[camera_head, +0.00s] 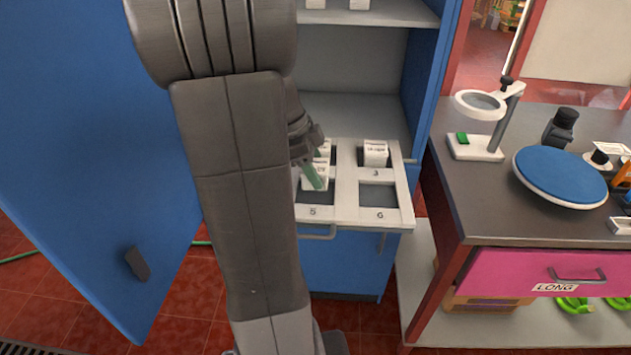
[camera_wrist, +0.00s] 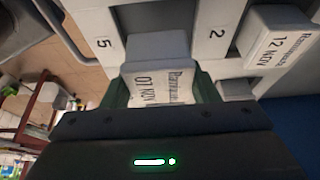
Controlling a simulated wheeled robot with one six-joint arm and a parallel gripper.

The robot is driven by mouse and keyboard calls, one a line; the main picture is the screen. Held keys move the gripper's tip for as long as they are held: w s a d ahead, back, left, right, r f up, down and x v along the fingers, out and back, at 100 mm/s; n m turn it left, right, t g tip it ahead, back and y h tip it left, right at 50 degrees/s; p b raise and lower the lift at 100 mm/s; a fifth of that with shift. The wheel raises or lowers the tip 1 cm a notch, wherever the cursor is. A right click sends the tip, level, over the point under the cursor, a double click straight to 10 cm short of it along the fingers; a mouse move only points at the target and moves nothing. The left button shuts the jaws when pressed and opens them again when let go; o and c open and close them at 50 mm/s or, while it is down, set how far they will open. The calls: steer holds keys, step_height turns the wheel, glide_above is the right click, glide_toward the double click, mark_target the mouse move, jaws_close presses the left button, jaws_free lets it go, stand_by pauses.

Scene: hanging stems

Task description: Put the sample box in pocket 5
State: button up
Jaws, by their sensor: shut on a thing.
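The sample box (camera_head: 317,181) is a small white box with a printed label; its "01 NOV" face shows in the wrist view (camera_wrist: 158,88). My gripper (camera_head: 312,172) is shut on it, with green fingers on both sides. In the wrist view the box lies between labels 5 and 2, over pocket 5 (camera_head: 316,197). Dark pocket floor shows in front of it in the head view. I cannot tell whether its bottom is inside the pocket. The white pocket tray (camera_head: 345,222) is pulled out of the blue cabinet. My arm hides its left part.
Pocket 6 (camera_head: 378,196) is empty. A white box (camera_head: 375,154) stands in pocket 3. Another box (camera_wrist: 280,45), marked "12 NOV", stands beside label 2. The blue cabinet door (camera_head: 90,150) is open at left. A bench (camera_head: 460,185) with a magnifier stands at right.

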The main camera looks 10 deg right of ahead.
steer(key=shift+f, duration=1.75)
steer(key=shift+f, duration=0.15)
steer(key=o, duration=0.7)
steer(key=shift+r, duration=0.4)
steer(key=v, duration=1.1)
steer(key=shift+w+a+r+p, duration=0.1)
steer(key=shift+a+r+p, duration=0.15)
steer(key=shift+a+p, duration=0.1)
